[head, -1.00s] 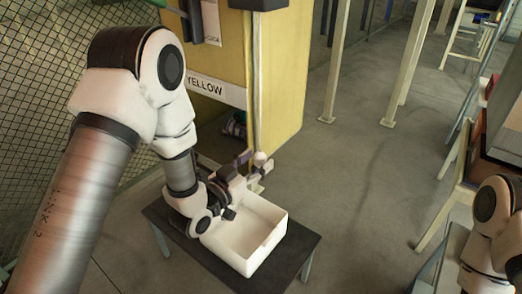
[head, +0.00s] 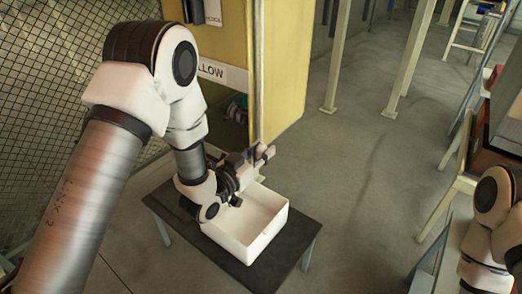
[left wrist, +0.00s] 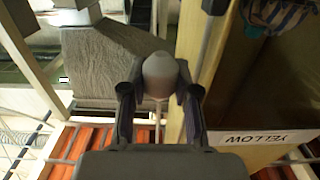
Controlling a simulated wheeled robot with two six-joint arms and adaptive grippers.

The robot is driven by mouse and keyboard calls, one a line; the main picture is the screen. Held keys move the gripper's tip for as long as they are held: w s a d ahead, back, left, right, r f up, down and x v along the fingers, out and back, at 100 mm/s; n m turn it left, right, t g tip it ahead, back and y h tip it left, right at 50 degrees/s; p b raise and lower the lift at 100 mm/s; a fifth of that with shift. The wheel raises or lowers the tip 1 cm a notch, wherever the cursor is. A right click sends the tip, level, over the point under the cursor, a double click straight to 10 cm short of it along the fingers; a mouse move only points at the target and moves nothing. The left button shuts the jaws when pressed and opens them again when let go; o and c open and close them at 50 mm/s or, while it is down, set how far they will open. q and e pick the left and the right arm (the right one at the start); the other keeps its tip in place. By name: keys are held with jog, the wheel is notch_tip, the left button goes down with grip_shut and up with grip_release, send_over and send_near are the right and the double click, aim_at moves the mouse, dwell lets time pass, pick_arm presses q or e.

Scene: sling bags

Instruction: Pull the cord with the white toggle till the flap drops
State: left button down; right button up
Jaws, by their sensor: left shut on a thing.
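The white toggle (left wrist: 160,75) sits between the two dark fingers of my left gripper (left wrist: 160,88) in the left wrist view. In the head view my left gripper (head: 260,156) is shut there, and its fingers hide the toggle. The pale cord (head: 257,85) runs down the edge of the yellow cabinet (head: 285,70) to the gripper. A label ending in "LLOW" (head: 222,73) shows on the cabinet, upside down in the left wrist view. I cannot make out the flap clearly. My right gripper is out of view.
A white open bin (head: 240,250) stands empty on a dark table (head: 285,262) just below my left gripper. A colourful bag (head: 237,108) shows in the cabinet's dark opening. Wire mesh (head: 45,60) stands at the left. The floor (head: 350,190) right of the table is clear.

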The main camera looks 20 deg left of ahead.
pick_arm(q)
notch_tip(320, 180, down, 4)
jog(key=shift+r+b, duration=0.25)
jog(key=shift+b, duration=0.75)
jog(key=c, duration=0.8)
grip_release()
jog(key=shift+w+f, duration=0.1)
jog(key=shift+w, duration=0.05)
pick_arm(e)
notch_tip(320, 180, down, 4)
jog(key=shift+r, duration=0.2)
pick_arm(q)
jog(key=v, duration=0.7)
jog(key=shift+s, duration=0.2)
